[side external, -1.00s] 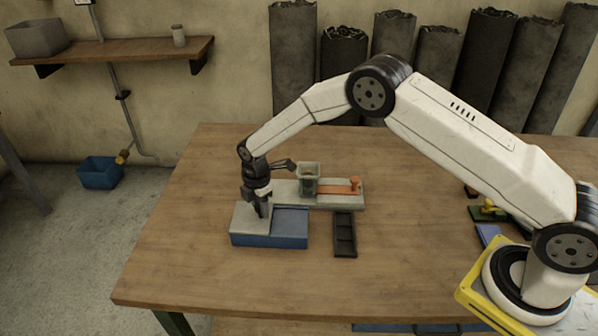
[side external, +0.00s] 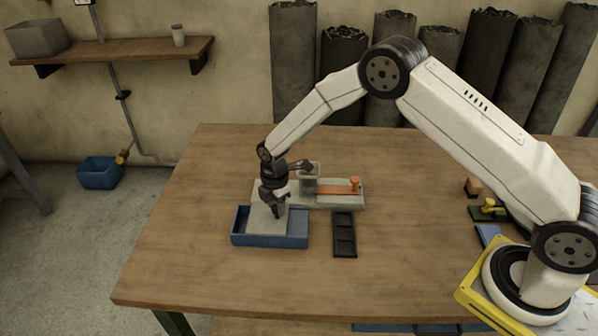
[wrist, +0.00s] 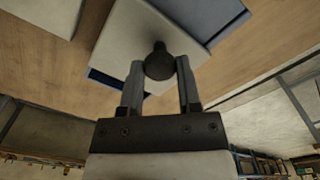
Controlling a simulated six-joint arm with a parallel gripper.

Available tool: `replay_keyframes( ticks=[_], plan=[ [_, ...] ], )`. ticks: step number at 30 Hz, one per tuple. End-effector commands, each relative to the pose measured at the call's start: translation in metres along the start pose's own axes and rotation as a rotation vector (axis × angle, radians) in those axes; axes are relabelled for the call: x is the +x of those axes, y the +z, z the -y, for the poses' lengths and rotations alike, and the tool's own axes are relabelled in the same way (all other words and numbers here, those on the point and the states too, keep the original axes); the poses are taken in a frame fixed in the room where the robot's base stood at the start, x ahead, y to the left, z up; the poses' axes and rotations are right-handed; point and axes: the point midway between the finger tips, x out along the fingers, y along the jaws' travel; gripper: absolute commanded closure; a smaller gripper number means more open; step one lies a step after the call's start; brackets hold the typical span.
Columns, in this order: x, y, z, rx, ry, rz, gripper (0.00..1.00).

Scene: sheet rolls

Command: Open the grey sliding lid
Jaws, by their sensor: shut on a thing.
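The grey sliding lid (side external: 264,228) lies across the middle of a blue box (side external: 270,242) on the table. Blue parts of the box show on both sides of the lid. My gripper (side external: 277,212) is above the lid, pointing down. In the wrist view, my gripper (wrist: 160,70) is shut on the lid's dark round knob (wrist: 159,61), one finger on each side. The lid also shows there as a pale plate (wrist: 125,35), with blue box parts at its upper right and lower left.
A black tray (side external: 344,234) stands to the right. The table's front and left are clear.

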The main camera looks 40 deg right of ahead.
Motion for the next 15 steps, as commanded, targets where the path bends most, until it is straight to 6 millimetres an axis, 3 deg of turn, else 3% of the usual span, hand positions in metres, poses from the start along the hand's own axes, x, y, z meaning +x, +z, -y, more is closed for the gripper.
replay_keyframes(
  ticks=[9,15],
  plan=[
    [-0.001,0.03,0.026,0.003,0.004,0.002,1.0],
    [-0.001,0.04,0.036,0.001,0.006,0.002,1.0]
  ],
)
